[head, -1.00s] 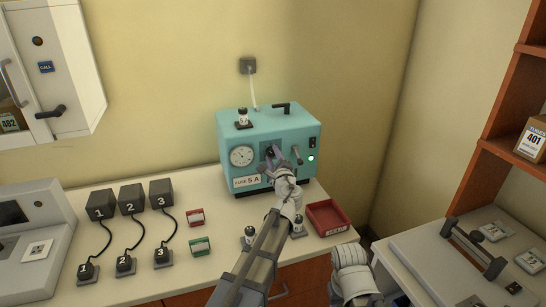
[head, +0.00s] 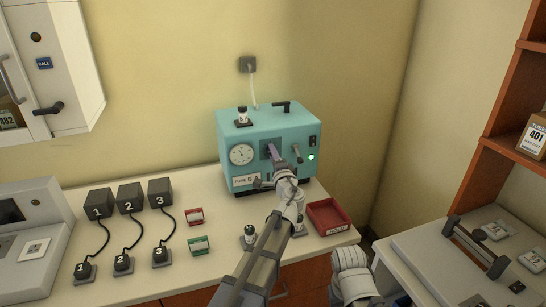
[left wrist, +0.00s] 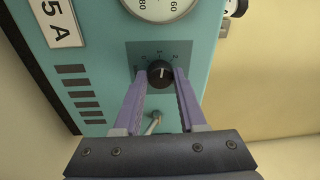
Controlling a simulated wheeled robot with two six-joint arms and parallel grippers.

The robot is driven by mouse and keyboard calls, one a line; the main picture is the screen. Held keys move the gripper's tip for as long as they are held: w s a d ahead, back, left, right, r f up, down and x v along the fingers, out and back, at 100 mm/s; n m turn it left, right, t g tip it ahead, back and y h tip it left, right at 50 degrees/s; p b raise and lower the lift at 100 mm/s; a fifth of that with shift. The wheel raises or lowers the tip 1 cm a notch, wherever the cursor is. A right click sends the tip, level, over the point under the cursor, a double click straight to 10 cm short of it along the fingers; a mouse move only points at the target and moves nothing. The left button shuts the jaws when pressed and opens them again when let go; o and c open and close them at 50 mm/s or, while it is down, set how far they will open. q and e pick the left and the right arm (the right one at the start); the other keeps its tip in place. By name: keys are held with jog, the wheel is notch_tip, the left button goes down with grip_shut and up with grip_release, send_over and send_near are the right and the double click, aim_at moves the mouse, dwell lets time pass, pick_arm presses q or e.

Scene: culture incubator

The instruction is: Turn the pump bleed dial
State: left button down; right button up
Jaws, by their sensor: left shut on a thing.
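The pump is a teal box (head: 300,125) on the bench against the wall. Its bleed dial is a small black knob (left wrist: 160,74) on a dark scale plate. In the left wrist view the two purple fingers of my left gripper (left wrist: 160,80) lie on either side of the knob, shut on it. In the head view the left gripper (head: 271,152) is at the pump's front and hides most of the dial. The round white gauge (head: 241,154) is left of the dial, and shows partly in the wrist view (left wrist: 160,5). My right gripper is not in view.
A small lever (head: 297,150) and a lit green lamp (head: 311,157) are right of the dial. A red tray (head: 328,217) sits in front of the pump. Numbered black boxes (head: 130,198) with cables stand left. A fuse label (head: 246,180) is under the gauge.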

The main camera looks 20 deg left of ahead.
pick_arm(q)
jog(key=shift+n, duration=0.9)
jog(key=shift+c, duration=2.4)
grip_release()
jog(key=v, duration=0.7)
jog(key=shift+s+d+b, duration=0.25)
jog(key=shift+s+b, duration=0.05)
jog(key=shift+b, duration=0.1)
jog(key=shift+f, duration=0.1)
